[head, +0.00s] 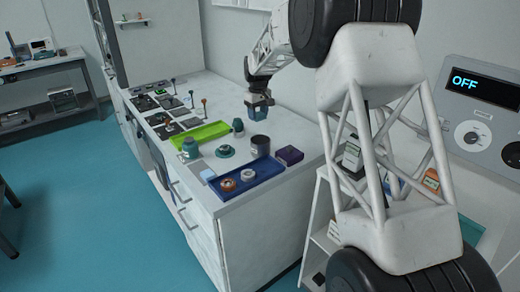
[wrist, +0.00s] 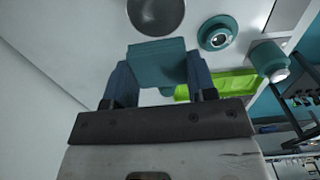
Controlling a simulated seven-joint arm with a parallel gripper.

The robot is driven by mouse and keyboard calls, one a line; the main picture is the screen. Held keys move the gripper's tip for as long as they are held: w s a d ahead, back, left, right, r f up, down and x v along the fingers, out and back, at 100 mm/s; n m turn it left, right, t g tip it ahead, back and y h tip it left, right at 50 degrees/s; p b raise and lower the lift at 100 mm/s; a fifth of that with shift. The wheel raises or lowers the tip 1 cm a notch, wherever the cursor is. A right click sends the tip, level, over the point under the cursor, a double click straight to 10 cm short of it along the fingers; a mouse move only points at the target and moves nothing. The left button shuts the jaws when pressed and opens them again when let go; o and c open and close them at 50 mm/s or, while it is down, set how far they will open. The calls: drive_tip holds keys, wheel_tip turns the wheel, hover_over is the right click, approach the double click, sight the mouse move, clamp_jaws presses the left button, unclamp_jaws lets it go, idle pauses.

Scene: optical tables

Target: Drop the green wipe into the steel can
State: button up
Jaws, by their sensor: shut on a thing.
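The green wipe (wrist: 158,62) is a teal-green block-like piece held between the two blue fingers of my gripper (wrist: 160,72) in the wrist view. The steel can (head: 260,147) is a dark grey open cylinder standing upright near the blue tray. In the wrist view the can (wrist: 156,14) is at the top edge, just beyond the wipe and apart from it.
A teal round piece (head: 225,151), a teal jar (head: 190,149) and a small teal item (head: 238,126) stand near the can. A lime tray (head: 201,134), a blue tray (head: 230,194) with two rolls, and a purple box (head: 290,155) are also on the bench.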

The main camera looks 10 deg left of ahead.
sight(264, 119)
drive_tip(key=shift+d+r, duration=0.35)
drive_tip(key=shift+d, duration=0.3)
drive_tip(key=shift+d+r, duration=0.3)
drive_tip(key=shift+d, duration=0.35)
drive_tip(key=shift+f, duration=0.15)
drive_tip(key=shift+s+f, duration=0.1)
drive_tip(key=shift+f, duration=2.8)
drive_tip(key=o, duration=1)
drive_tip(key=shift+o, duration=0.2)
drive_tip(key=shift+r, duration=0.1)
drive_tip(key=shift+r, duration=3.85)
